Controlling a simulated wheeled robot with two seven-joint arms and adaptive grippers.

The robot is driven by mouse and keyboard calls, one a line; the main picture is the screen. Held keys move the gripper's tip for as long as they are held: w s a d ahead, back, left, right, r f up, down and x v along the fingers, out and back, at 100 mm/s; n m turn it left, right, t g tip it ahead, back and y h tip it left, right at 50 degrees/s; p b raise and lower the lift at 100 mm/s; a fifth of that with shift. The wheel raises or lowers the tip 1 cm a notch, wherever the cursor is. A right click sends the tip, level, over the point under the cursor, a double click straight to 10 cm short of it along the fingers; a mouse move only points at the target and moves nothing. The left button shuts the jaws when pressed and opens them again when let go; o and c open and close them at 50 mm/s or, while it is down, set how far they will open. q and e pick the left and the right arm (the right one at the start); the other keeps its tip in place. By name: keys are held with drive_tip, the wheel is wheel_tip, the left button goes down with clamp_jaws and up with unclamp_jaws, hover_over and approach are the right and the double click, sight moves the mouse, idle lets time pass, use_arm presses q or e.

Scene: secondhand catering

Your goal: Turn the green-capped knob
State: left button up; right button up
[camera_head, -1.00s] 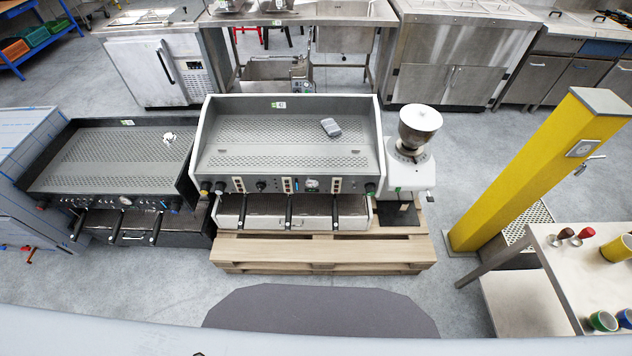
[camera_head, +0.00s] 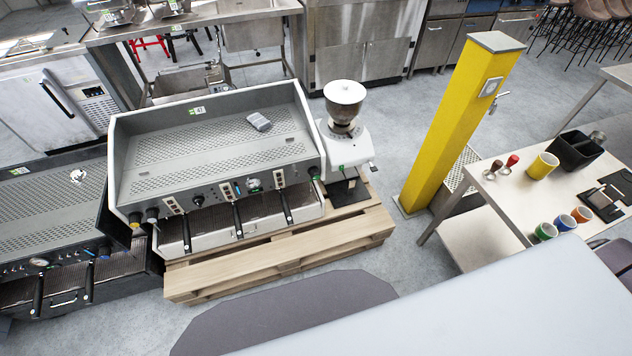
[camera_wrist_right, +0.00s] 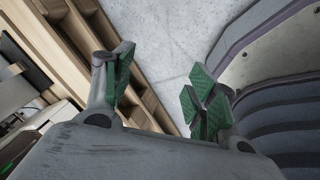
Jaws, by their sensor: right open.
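The white espresso machine (camera_head: 215,150) stands on a wooden pallet, left of centre in the head view. A small dark knob with a green cap (camera_head: 314,171) sits at the right end of its front panel. A yellow-capped knob (camera_head: 135,218) sits at the left end. My right gripper (camera_wrist_right: 158,85) shows only in the right wrist view. Its green-padded fingers are spread apart with nothing between them, above grey floor. It is apart from the machine. My left gripper is in neither view.
A white grinder (camera_head: 345,145) stands right of the machine on the pallet (camera_head: 280,255). A yellow post (camera_head: 455,125) and a table (camera_head: 495,205) with cups are further right. A black machine (camera_head: 45,215) is at the left. Grey floor lies between pallet and post.

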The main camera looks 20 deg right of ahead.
use_arm(q)
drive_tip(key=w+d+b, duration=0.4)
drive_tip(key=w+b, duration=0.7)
drive_tip(key=b, duration=0.2)
use_arm(e)
drive_tip(key=w+r+n+t, duration=0.35)
drive_tip(key=w+n, duration=0.35)
drive_tip(key=w, duration=0.6)
drive_tip(key=w+r+n+t, duration=0.3)
drive_tip(key=w+r+n, duration=0.25)
drive_tip(key=w, duration=0.75)
use_arm(q)
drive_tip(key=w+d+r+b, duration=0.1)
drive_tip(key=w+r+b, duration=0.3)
drive_tip(key=b, duration=0.8)
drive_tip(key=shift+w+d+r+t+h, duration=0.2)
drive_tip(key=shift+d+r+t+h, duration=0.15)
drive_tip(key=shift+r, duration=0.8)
use_arm(e)
drive_tip(key=w+a+r+n+t, duration=0.3)
drive_tip(key=w+a+r+n, duration=0.1)
drive_tip(key=r, duration=0.5)
drive_tip(key=w+a+r+n+t+y, duration=0.1)
drive_tip(key=w+a+r+n+t, duration=0.2)
drive_tip(key=w+r+n, duration=0.3)
drive_tip(key=shift+a+r+n+t, duration=0.4)
drive_tip(key=shift+r+n+t, duration=0.35)
drive_tip(key=shift+r+n, duration=0.95)
drive_tip(key=shift+w+f, duration=0.1)
